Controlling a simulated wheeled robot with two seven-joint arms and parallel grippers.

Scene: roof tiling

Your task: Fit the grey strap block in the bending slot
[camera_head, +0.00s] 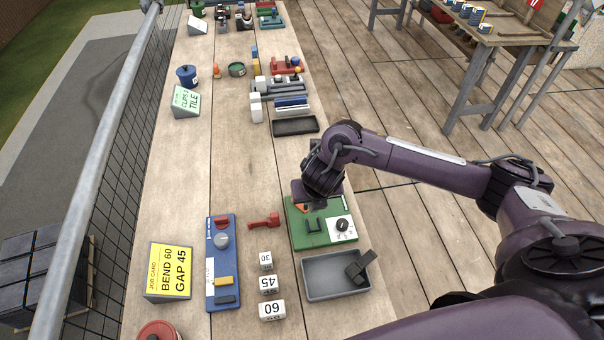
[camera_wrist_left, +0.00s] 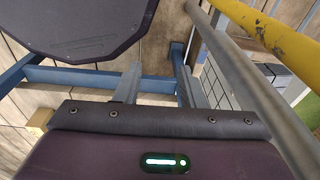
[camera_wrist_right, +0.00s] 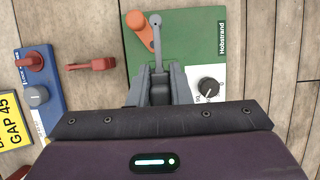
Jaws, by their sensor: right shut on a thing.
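My right gripper (camera_wrist_right: 157,92) is over the green bending board (camera_wrist_right: 190,35), its fingers shut on a grey piece that I take to be the grey strap block (camera_wrist_right: 157,55). A narrow grey bar with a round end shows beyond the fingers, beside an orange part (camera_wrist_right: 138,25). The fingers hide most of the held piece, and I cannot tell whether it sits in the slot. My left gripper (camera_wrist_left: 160,88) is open and empty, outside the head view.
A grey tray (camera_head: 318,289) with a dark piece (camera_head: 358,267) stands in front of the board. White number blocks (camera_head: 268,283), a red handle (camera_head: 264,221), a blue board (camera_head: 219,250) and a yellow job card (camera_head: 170,270) are to the left. A railing (camera_head: 100,120) runs along the left.

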